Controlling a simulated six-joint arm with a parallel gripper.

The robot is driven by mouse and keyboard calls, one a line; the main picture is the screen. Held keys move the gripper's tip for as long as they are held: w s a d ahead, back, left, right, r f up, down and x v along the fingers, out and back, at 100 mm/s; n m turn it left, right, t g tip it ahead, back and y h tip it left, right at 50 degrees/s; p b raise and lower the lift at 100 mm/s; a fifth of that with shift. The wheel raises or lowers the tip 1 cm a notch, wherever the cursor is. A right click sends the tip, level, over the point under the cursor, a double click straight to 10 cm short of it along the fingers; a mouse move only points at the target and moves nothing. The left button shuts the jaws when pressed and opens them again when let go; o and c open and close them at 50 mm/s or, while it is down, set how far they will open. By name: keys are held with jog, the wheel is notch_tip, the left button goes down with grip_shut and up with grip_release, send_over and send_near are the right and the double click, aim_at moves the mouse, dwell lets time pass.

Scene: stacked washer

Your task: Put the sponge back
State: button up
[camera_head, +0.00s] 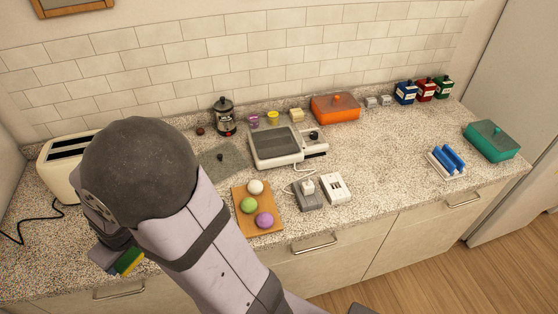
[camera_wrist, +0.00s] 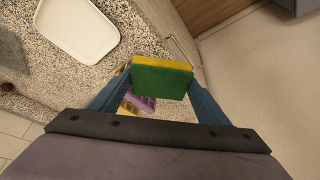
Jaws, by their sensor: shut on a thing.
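The sponge, green with a yellow layer, shows in the wrist view (camera_wrist: 162,79) between the two blue-grey fingers of my gripper (camera_wrist: 163,92). My gripper is shut on it by its ends. In the head view the sponge (camera_head: 130,261) shows at lower left, beside my arm, near the front edge of the counter. My gripper (camera_head: 106,258) is partly hidden there by my arm. In the wrist view a purple thing (camera_wrist: 140,102) and a yellowish thing lie beyond the sponge, partly hidden by it and the left finger.
A white tray (camera_wrist: 77,28) lies on the speckled counter in the wrist view. A toaster (camera_head: 66,165) stands at left, close to my arm. Counter between board and rack is partly clear.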

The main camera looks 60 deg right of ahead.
jog(key=shift+s+d+r+p, duration=0.2)
jog(key=shift+s+r+p, duration=0.2)
jog(key=shift+s+p, duration=0.4)
jog(key=w+d+m+h+b, duration=0.3)
jog(key=d+m+b, duration=0.35)
jog(key=d, duration=2.35)
jog(key=s+d+m+g+h+b, duration=0.1)
jog(key=s+d+m, duration=0.2)
jog(key=s+d, duration=0.45)
jog(key=s+d+m+g, duration=0.2)
jog(key=s+d+m, duration=0.2)
jog(key=d, duration=0.7)
jog(key=s+d+m+g+b, duration=0.1)
jog(key=s+d+m, duration=0.3)
jog(key=s, duration=0.7)
jog(key=s+d+m+g+b, duration=0.1)
jog(key=s+d+m, duration=0.1)
jog(key=s+d, duration=0.65)
jog(key=s+d+m+g+b, duration=0.1)
jog(key=s+d+m, duration=0.2)
jog(key=s, duration=1)
jog(key=shift+a+f+p, duration=0.1)
jog(key=shift+f+p, duration=1.7)
jog(key=shift+f, duration=3.55)
jog(key=shift+f, duration=0.1)
